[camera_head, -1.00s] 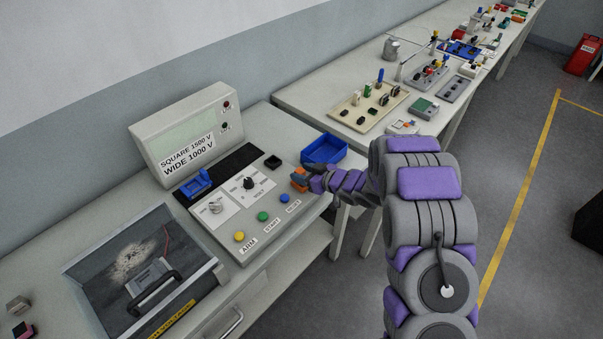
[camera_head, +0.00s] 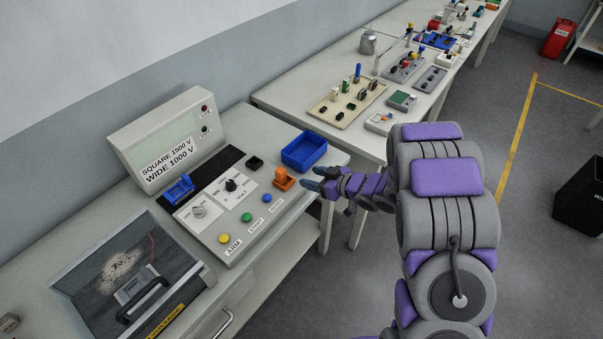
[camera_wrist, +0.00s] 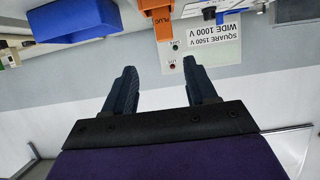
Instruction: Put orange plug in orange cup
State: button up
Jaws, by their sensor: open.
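The orange plug (camera_head: 282,173) stands upright on the console's right part, beside the blue tray. A wider orange part (camera_head: 284,185) at its base looks like the orange cup, with the plug set in it; how deep it sits cannot be told. The wrist view shows the orange piece lettered PLUG (camera_wrist: 163,28) upside down at the top, beyond the fingertips. My gripper (camera_head: 314,179) is open and empty, just right of the plug and apart from it. Both fingers also show spread in the wrist view (camera_wrist: 160,70).
A blue tray (camera_head: 304,138) lies behind the plug, and a small black cup (camera_head: 254,162) is to its left. A blue holder (camera_head: 180,185), knobs and colored buttons fill the console (camera_head: 215,240). Another bench (camera_head: 290,97) with boards stands behind.

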jog(key=w+d+r+m+t+h, duration=0.1)
jog(key=d+r+h, duration=0.25)
jog(key=d, duration=0.25)
jog(key=d+r+m+h, duration=0.2)
jog(key=d+r+h, duration=0.1)
jog(key=d+h, duration=0.25)
jog(key=s+d+r+m+g+h, duration=0.1)
jog(key=s+d+r+m+h, duration=0.25)
jog(key=s+d+r, duration=0.3)
jog(key=s+a+r+m+g, duration=0.1)
jog(key=s+a+g, duration=0.1)
jog(key=s, duration=1)
jog(key=s+a+r+m+g+y, duration=0.1)
jog(key=s+a+r+g, duration=0.1)
jog(key=s, duration=1.1)
jog(key=s+a+r+m+g, duration=0.1)
jog(key=s+a+g, duration=0.3)
jog(key=s, duration=0.9)
jog(key=shift+a+r+m+g+y, duration=0.25)
jog(key=shift+m+g+y, duration=0.15)
jog(key=shift+g, duration=0.7)
